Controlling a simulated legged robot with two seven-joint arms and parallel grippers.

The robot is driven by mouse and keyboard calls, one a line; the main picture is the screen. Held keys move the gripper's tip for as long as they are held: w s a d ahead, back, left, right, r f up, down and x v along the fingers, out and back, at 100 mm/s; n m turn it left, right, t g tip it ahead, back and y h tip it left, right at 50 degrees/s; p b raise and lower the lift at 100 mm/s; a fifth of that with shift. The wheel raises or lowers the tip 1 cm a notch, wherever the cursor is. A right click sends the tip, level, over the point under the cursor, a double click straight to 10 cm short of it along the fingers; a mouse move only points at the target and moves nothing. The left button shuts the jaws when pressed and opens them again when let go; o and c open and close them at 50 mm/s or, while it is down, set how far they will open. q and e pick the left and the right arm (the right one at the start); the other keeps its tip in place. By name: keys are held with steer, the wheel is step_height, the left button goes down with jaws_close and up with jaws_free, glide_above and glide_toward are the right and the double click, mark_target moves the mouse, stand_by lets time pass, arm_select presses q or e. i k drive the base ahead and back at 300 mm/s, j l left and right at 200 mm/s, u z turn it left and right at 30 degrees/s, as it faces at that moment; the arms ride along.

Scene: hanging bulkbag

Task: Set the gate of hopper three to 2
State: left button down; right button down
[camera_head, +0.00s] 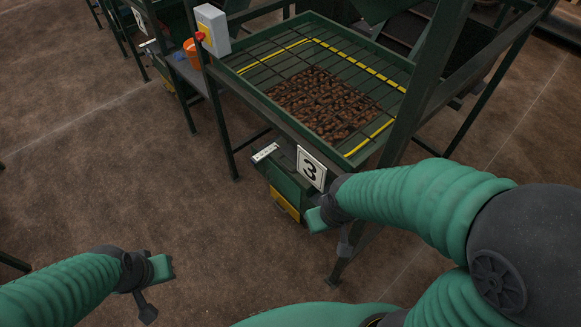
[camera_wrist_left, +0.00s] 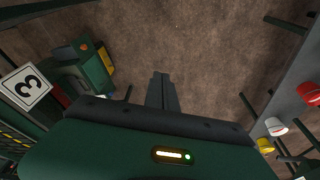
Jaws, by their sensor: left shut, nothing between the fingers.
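Hopper three (camera_head: 290,125) is a green frame with a wire grid over brown lumps, with a white sign "3" (camera_head: 311,168) on its front corner. Below it hangs a green gate housing (camera_head: 286,183) with a yellow part (camera_head: 284,204) and a small white marked scale (camera_head: 265,152), too small to read. The housing (camera_wrist_left: 78,72) and sign (camera_wrist_left: 26,86) also show in the left wrist view. My left gripper (camera_head: 148,314) is shut and empty over the floor, left of the hopper; its fingers (camera_wrist_left: 163,92) show together. My right gripper (camera_head: 345,245) is beside the housing, its fingers unclear.
An orange bucket (camera_head: 192,52) and another hopper are behind. Green legs stand around my right arm. Red and yellow items (camera_wrist_left: 276,126) line a grey surface. Floor at left is free.

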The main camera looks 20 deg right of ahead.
mark_target(289, 151)
steer(key=i+j+z, duration=0.3)
steer(key=i, duration=0.25)
steer(key=i+j+z, duration=0.45)
steer(key=z, duration=1.35)
